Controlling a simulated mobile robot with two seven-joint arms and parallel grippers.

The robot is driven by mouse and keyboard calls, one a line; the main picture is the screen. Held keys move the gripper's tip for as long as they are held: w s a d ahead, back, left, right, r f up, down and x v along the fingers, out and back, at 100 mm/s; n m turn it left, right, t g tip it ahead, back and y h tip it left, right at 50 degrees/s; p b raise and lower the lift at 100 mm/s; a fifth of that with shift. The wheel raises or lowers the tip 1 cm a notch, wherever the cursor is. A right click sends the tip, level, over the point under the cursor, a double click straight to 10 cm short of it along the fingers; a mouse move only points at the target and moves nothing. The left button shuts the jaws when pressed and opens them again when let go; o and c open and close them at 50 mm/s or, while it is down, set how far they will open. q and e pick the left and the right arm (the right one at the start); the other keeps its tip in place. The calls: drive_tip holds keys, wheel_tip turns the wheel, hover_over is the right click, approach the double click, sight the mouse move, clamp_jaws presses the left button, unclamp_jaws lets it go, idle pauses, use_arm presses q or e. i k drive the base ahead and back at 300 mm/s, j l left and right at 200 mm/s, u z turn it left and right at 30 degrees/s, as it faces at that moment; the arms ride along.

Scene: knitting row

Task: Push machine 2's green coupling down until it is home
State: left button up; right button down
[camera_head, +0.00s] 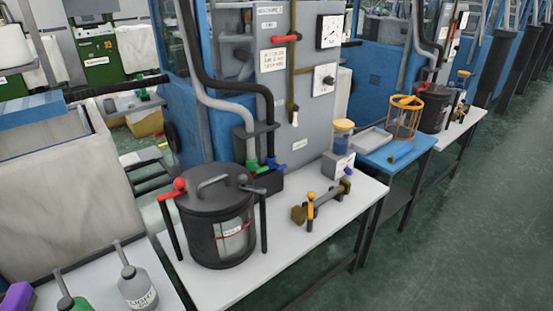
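A green coupling (252,165) sits at the lower end of the grey hose (212,101), at the black block (262,183) on the near white table. A blue coupling (270,163) sits just right of it at the end of the black hose (268,98). The blue machine (227,45) with its grey panel (271,85) stands behind them. I cannot read a machine number, and cannot tell how far the green coupling is seated. Neither of my grippers is in view.
A black lidded pot (208,225) with a red-knobbed lever (180,184) stands in front of the couplings. A brass fitting (299,213) and a yellow-topped jar (343,137) are to the right. Bottles (138,288) stand at the lower left. The floor (450,240) at right is clear.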

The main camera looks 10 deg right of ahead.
sight(251, 165)
drive_tip(key=i+l, duration=0.2)
drive_tip(key=i, duration=0.25)
drive_tip(key=i+l+u, duration=0.1)
drive_tip(key=i, duration=0.4)
drive_tip(key=l, duration=0.1)
